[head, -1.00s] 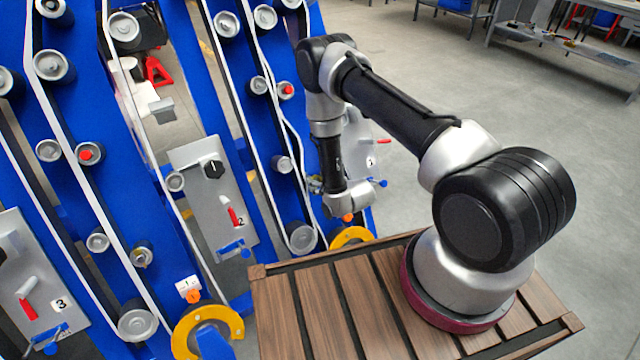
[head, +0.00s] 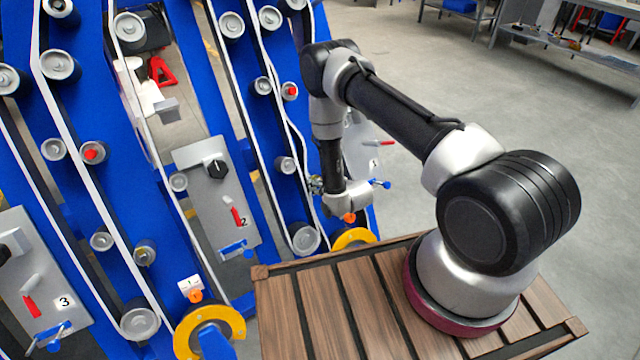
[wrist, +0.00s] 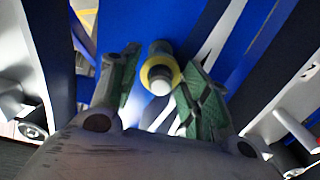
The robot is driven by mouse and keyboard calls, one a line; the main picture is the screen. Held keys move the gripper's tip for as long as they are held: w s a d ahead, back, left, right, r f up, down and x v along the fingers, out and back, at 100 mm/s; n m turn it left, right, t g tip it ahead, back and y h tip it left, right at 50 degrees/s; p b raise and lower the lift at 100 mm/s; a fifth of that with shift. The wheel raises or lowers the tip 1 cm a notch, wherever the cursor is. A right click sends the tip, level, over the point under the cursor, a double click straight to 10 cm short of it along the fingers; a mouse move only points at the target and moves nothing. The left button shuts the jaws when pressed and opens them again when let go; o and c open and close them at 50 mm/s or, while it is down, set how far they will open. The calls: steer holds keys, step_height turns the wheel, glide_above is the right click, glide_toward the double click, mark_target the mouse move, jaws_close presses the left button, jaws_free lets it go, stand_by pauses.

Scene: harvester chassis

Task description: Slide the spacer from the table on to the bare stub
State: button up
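In the wrist view my gripper (wrist: 160,85) has its two green fingers spread apart. A grey round stub (wrist: 160,50) with a yellow ring (wrist: 158,75), which looks like the spacer, around it shows between and beyond the fingertips. A narrow gap seems to show on each side, so I see no clear grip; whether the ring is seated fully I cannot tell. In the head view my gripper (head: 316,185) is small and partly hidden, close to the right-hand blue panel. The spacer cannot be made out there, and no table holding one shows.
Blue panels (head: 95,205) carry grey rollers (head: 139,320) and white belts (head: 75,180). Grey plates with red handles (head: 236,215) stand between them. Yellow ring-shaped parts (head: 236,322) are low on the panels. Open floor (head: 480,110) lies to the right, with a bench (head: 570,50) far behind.

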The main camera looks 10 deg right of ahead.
steer(key=shift+o, duration=0.7)
steer(key=shift+a, duration=0.1)
steer(key=v, duration=1.2)
